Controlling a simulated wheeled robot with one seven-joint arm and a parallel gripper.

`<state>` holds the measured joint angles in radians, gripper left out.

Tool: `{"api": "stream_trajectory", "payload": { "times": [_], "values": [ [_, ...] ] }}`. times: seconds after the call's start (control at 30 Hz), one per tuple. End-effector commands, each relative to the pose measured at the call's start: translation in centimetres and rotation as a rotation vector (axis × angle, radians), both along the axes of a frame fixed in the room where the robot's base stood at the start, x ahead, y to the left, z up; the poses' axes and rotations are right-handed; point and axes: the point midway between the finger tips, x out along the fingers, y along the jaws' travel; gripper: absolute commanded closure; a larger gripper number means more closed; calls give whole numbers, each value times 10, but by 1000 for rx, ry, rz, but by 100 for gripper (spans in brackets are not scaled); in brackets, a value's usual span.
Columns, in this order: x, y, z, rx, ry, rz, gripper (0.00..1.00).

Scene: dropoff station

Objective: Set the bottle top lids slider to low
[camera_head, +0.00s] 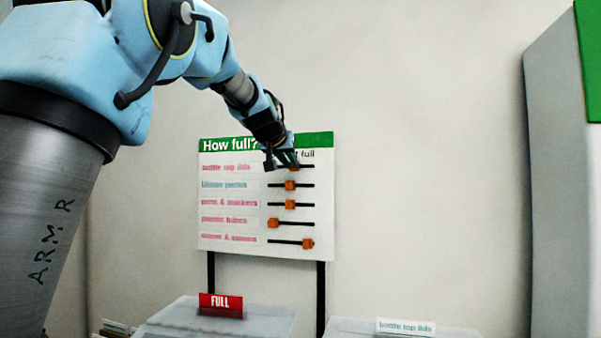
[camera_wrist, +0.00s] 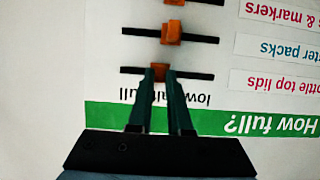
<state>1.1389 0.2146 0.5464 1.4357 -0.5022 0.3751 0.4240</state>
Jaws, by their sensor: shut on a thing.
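The "How full?" board (camera_head: 230,255) stands on two black legs, with a row of sliders beside printed labels. The bottle top lids label (camera_head: 226,167) is in the top row. Its orange slider knob (camera_wrist: 160,73) sits near the middle of its black track (camera_wrist: 200,74). In the wrist view, which shows the board upside down, the low end is to the right, nearest the label. My gripper (camera_wrist: 162,76) is shut on this knob, one finger on each side. In the head view my gripper (camera_head: 286,162) partly hides the knob and the track's left part.
Below are the other sliders; the blister packs knob (camera_head: 291,185) is closest, near mid-track. Clear bins stand below the board, one with a red FULL sign (camera_head: 221,305), one with a bottle top lids tag (camera_head: 405,327). A grey and green unit (camera_head: 562,190) stands at the right.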

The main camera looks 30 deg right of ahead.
Motion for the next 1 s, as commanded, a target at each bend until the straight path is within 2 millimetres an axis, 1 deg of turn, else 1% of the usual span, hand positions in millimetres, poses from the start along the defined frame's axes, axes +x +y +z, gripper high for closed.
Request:
{"api": "stream_trajectory", "payload": {
  "times": [0.03,0.3,0.4,0.53,0.83,0.87,1.0],
  "values": [
    [8,8,-5,-3,-3,7,100],
    [34,37,-3,-1,-3,5,100],
    [41,44,-2,-2,-2,3,100],
    [45,49,0,-1,-3,1,100],
    [46,50,1,1,-4,2,100],
    [46,50,1,0,-4,3,82],
    [46,50,1,0,-4,3,66]
  ]
}}
